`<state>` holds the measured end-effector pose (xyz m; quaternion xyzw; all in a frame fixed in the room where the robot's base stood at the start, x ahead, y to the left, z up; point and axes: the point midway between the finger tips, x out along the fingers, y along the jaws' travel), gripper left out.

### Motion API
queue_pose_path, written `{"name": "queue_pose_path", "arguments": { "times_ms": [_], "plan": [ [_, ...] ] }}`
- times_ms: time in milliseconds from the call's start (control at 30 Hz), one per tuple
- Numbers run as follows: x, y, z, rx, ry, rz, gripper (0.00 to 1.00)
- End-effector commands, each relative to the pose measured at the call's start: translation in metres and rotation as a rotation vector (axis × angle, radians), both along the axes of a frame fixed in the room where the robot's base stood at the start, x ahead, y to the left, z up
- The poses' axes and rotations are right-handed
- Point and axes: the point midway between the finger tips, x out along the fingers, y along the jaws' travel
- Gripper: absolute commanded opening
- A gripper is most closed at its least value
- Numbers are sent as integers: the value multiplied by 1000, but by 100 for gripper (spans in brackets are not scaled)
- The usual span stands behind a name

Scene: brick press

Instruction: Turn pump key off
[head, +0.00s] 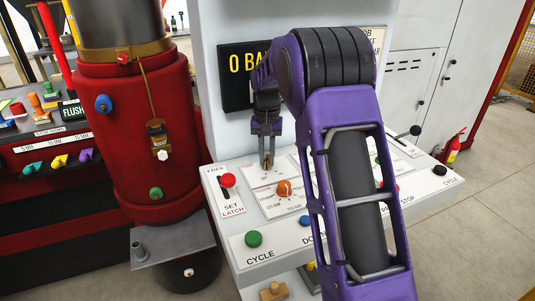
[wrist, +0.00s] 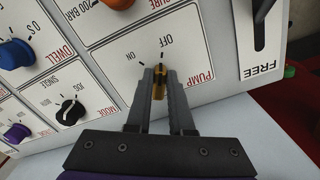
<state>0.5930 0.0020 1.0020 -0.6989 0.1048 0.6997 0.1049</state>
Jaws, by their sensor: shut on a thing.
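The pump key (wrist: 159,84) is a small yellow and dark key on the white panel, under the words OFF and ON and beside the red word PUMP. My gripper (wrist: 161,74) is shut on it, with one finger on each side. In the wrist view the key's long side runs roughly toward the OFF mark, though the fingers hide part of it. In the head view my gripper (head: 266,163) reaches down to the panel at the key (head: 266,155), which shows only as a small yellowish bit between the fingertips.
The sloped panel (head: 240,275) carries an orange knob (head: 284,188), a red-topped lever (head: 228,180) and a green button (head: 254,239). In the wrist view a black MODE knob (wrist: 70,112) and a blue DWELL knob (wrist: 15,53) sit nearby. A red cylinder (head: 130,150) stands at the left.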

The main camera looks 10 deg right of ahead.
Motion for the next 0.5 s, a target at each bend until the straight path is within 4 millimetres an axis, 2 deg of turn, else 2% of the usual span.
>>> {"name": "queue_pose_path", "arguments": {
  "times_ms": [500],
  "plan": [
    [2, 0, 1, 0, -6, -47, 0]
  ]
}}
